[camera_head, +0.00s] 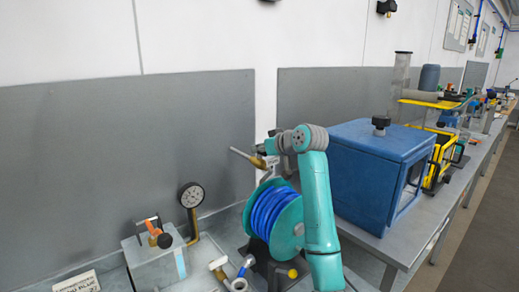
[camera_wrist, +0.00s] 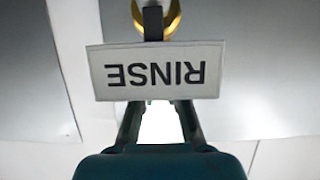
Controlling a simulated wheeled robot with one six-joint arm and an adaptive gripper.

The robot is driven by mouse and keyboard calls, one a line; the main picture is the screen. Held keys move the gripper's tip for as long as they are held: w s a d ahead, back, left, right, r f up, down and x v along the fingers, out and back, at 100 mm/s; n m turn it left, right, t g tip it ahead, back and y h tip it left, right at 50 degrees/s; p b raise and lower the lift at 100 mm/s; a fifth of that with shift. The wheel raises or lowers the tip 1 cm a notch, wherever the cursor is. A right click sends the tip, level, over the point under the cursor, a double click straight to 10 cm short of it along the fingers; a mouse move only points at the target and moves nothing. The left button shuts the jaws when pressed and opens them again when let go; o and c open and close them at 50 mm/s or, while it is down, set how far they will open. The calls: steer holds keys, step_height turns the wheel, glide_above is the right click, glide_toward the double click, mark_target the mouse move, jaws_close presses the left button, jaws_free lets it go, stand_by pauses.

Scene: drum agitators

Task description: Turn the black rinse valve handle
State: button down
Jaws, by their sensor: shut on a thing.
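The black rinse valve handle (camera_wrist: 153,22) shows at the top of the wrist view, in front of a brass ring-shaped valve part (camera_wrist: 171,8). A white RINSE label (camera_wrist: 155,71), upside down in the picture, covers its lower part. My gripper (camera_wrist: 158,112) reaches up behind this label with both fingers. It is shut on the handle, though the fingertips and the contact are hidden. In the head view, a brass valve (camera_head: 257,161) with a pale pipe sits by the wall panel, just left of my gripper (camera_head: 269,147); the handle cannot be made out there.
A blue hose reel (camera_head: 275,213) stands directly below my arm. A blue box (camera_head: 375,165) stands close on the right. The grey wall panel (camera_head: 120,150) is close behind.

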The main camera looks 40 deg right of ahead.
steer(key=m+g+h, duration=0.1)
steer(key=m+h, duration=0.3)
steer(key=h, duration=0.1)
steer(key=shift+a+m, duration=0.15)
steer(key=shift+m, duration=0.25)
steer(key=m+g+h, duration=0.3)
steer(key=m+h, duration=0.1)
steer(key=shift+h, duration=0.4)
steer(key=m+g+h, duration=0.3)
steer(key=m+g, duration=0.1)
steer(key=m, duration=0.1)
steer(key=shift+f+m+g+h, duration=0.1)
steer(key=shift+m+g+h, duration=0.4)
steer(key=shift+m+g, duration=1.7)
steer(key=shift+g, duration=0.5)
steer(key=c, duration=1.2)
jaws_free()
